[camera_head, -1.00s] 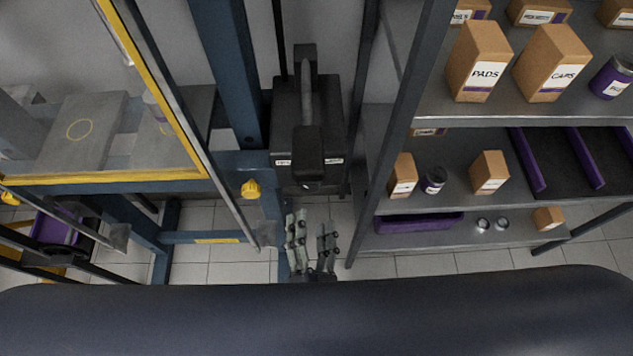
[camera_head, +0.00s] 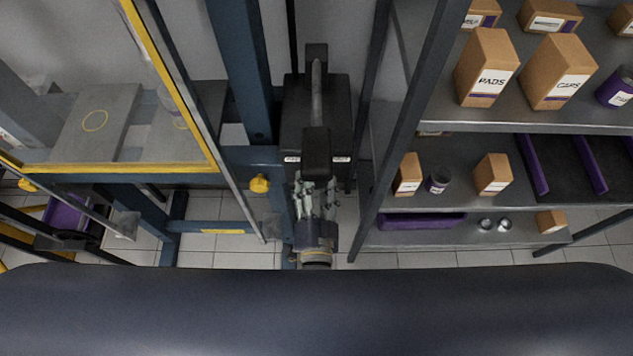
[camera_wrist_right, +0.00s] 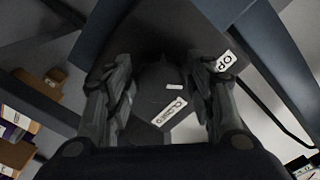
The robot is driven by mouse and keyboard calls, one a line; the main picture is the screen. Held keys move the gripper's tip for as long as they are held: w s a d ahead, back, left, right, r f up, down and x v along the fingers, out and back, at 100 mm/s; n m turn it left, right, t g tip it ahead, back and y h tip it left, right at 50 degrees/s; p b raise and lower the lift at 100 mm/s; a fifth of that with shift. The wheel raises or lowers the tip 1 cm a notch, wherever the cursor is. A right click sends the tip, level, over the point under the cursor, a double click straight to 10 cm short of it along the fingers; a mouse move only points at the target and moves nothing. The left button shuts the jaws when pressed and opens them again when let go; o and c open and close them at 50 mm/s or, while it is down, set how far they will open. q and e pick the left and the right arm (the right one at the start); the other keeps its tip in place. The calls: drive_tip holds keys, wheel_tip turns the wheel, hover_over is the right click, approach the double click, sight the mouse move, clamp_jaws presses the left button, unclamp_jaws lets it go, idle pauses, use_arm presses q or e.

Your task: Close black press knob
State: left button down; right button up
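The black press knob (camera_head: 316,150) is a dark lever-like handle on the front of a black box (camera_head: 290,120) at centre. In the right wrist view the dark knob (camera_wrist_right: 158,82) shows between my fingers, with a "CLOSE" label (camera_wrist_right: 170,110) below it and a partly hidden "OP…" label (camera_wrist_right: 225,61) to the right. My right gripper (camera_head: 315,190) is just below the knob's lower end in the head view. Its fingers (camera_wrist_right: 160,95) are spread, one on each side of the knob; I cannot tell whether they touch it. My left gripper is not in view.
A blue press frame (camera_head: 240,70) with a yellow-edged guard (camera_head: 115,168) and a yellow knob (camera_head: 259,184) stands left. A grey shelf rack (camera_head: 520,126) with boxes and cans stands right, its post near my arm.

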drive_tip(key=c, duration=0.6)
drive_tip(key=shift+o, duration=0.2)
drive_tip(key=shift+m, duration=0.4)
drive_tip(key=m+b, duration=0.1)
drive_tip(key=m, duration=0.2)
drive_tip(key=shift+f+b, duration=0.1)
drive_tip(key=shift+b, duration=0.3)
drive_tip(key=m+b, duration=0.1)
drive_tip(key=m, duration=0.2)
drive_tip(key=shift+m+b, duration=0.3)
drive_tip(key=shift+b, duration=0.05)
drive_tip(key=m+b, duration=0.2)
drive_tip(key=m, duration=0.2)
drive_tip(key=shift+m+b, duration=0.6)
drive_tip(key=shift+m, duration=0.6)
drive_tip(key=o, duration=1.1)
